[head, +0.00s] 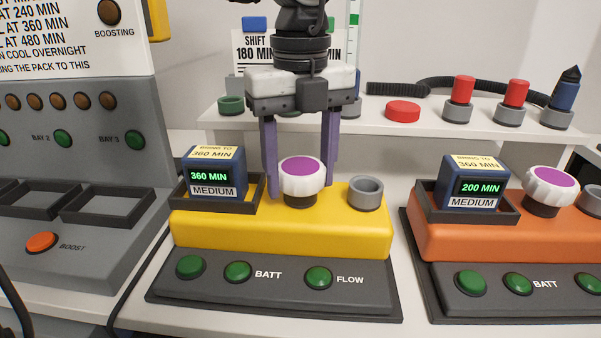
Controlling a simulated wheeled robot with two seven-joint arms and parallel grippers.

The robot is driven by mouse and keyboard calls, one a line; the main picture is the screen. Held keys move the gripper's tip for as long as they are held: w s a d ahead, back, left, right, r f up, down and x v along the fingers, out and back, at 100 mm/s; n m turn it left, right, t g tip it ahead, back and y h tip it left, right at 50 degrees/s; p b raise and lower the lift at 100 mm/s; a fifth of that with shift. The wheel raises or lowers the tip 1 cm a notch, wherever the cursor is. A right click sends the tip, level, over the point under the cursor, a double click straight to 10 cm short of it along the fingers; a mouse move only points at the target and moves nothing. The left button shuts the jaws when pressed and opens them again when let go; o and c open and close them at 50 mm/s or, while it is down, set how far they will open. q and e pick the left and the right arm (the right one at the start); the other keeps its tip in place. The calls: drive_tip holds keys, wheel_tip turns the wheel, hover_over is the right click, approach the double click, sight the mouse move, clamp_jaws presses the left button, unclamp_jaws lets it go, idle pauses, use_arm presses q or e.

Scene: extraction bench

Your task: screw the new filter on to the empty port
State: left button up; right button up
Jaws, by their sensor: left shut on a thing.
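A white ribbed filter with a purple top (301,180) stands upright at the middle of the yellow unit (220,236). My left gripper (301,188) comes straight down from above and is shut on this filter, one purple finger on each side. The filter's lower end meets a dark collar; I cannot tell whether it is threaded in. A grey, ring-shaped empty port (366,193) is just right of the gripper on the same unit. My right gripper is not in view.
A blue 360 MIN pack (214,176) sits in the yellow unit's left tray. The orange unit (480,240) at right holds a 200 MIN pack (474,184) and another white-and-purple filter (550,186). A back shelf (430,130) carries red and blue capped parts. A grey charging station (80,200) stands left.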

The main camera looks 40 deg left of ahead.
use_arm(q)
drive_tip(key=m+p, duration=0.1)
drive_tip(key=m, duration=0.3)
drive_tip(key=shift+r+m, duration=0.1)
drive_tip(key=shift+m, duration=0.3)
drive_tip(key=m+p, duration=0.2)
drive_tip(key=m, duration=0.4)
drive_tip(key=o, duration=0.8)
drive_tip(key=shift+m, duration=0.5)
drive_tip(key=o, duration=0.4)
drive_tip(key=shift+o, duration=0.4)
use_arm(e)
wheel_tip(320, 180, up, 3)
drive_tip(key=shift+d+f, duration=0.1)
use_arm(q)
drive_tip(key=shift+w+r, duration=0.1)
drive_tip(key=shift+r, duration=0.45)
wheel_tip(320, 180, up, 8)
drive_tip(key=shift+r+p, duration=0.25)
drive_tip(key=shift+p, duration=0.5)
drive_tip(key=shift+r, duration=0.2)
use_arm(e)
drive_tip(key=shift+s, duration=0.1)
